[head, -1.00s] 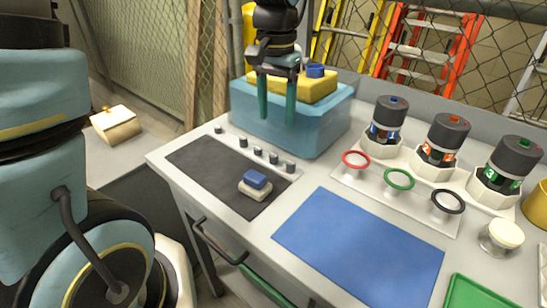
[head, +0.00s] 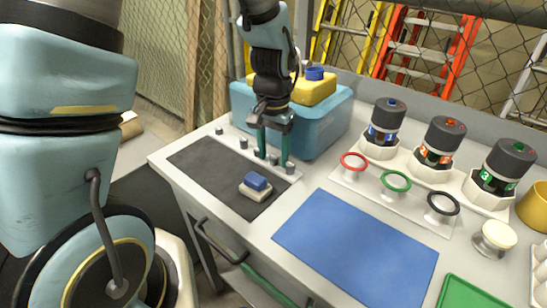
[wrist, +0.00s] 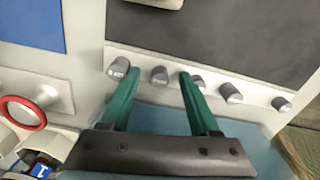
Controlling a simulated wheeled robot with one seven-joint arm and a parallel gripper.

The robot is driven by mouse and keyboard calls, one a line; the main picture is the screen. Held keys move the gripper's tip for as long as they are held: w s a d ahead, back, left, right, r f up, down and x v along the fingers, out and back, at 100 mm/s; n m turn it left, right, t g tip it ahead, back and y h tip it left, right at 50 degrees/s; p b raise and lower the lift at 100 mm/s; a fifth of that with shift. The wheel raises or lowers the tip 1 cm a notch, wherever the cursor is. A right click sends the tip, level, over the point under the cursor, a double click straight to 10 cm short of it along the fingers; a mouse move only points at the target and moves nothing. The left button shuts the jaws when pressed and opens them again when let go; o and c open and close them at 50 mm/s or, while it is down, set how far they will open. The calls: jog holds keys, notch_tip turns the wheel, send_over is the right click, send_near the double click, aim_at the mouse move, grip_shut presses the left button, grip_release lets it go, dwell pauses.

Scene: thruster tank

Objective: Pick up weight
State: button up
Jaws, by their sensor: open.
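Several small dark grey cylindrical weights stand in a row on a pale strip (wrist: 256,95) along the back of the dark mat. My gripper (head: 273,161) is open, pointing down over this row, with its two green fingers spread. In the wrist view, one weight (wrist: 160,75) appears between the fingertips (wrist: 159,74); it also shows in the head view (head: 273,159). I cannot tell whether the fingers touch any weight.
A blue bin (head: 326,125) with a yellow block (head: 312,90) stands close behind my gripper. A blue and white block (head: 256,184) sits on the dark mat (head: 207,169). Numbered canisters and coloured rings are to the right. The blue mat (head: 355,250) is bare.

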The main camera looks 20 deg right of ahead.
grip_shut()
dwell(0.5)
